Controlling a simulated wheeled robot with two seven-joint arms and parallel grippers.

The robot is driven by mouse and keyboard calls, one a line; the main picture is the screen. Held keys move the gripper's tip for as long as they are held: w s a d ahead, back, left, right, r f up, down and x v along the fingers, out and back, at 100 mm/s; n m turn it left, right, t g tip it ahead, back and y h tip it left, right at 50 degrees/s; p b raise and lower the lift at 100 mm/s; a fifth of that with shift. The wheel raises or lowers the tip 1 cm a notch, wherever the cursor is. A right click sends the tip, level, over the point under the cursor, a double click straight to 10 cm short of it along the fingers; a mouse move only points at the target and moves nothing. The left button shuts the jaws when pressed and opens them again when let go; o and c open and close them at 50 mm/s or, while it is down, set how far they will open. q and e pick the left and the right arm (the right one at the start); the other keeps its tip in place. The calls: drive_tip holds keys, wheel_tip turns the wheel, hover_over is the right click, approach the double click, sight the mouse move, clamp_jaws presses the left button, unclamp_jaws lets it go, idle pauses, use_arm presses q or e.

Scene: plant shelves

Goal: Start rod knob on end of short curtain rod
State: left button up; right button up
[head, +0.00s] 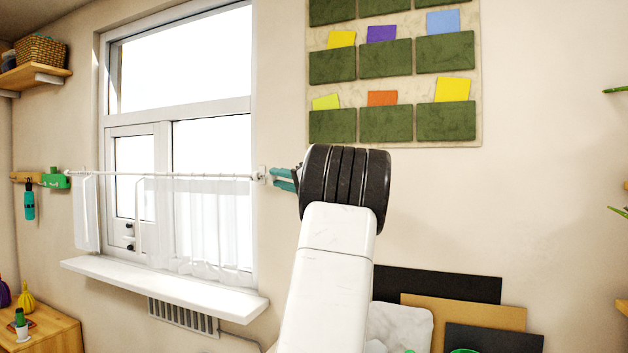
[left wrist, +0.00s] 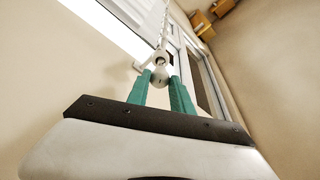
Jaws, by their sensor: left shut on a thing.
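The short white curtain rod (head: 170,175) runs level across the window, with a sheer white curtain (head: 200,225) hanging from it. My left gripper (head: 274,178) is at the rod's right end, its teal fingers pointing left toward it. In the left wrist view, the fingers (left wrist: 160,82) are shut on a small pale rod knob (left wrist: 160,74). The rod (left wrist: 163,35) runs away from the knob, roughly in line with it. I cannot tell whether the knob touches the rod or how far it is on. My right gripper is not in view.
A white window sill (head: 165,285) juts out below the rod, above a vent (head: 183,317). A green pocket organizer (head: 388,125) hangs on the right wall. Flat boards (head: 460,312) lean below it. A wooden table (head: 50,335) stands at lower left.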

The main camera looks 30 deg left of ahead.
use_arm(q)
drive_tip(key=shift+s+a, duration=0.1)
drive_tip(key=shift+a, duration=0.7)
idle(1.8)
drive_tip(key=shift+m+h, duration=0.3)
drive_tip(key=shift+m, duration=0.8)
drive_tip(key=shift+r+m+t+h, duration=0.15)
drive_tip(key=shift+m+t+h, duration=0.2)
drive_tip(key=shift+m, duration=0.65)
drive_tip(key=shift+s+r+m+h, duration=0.1)
drive_tip(key=shift+m+h, duration=0.15)
drive_tip(key=shift+m, duration=0.75)
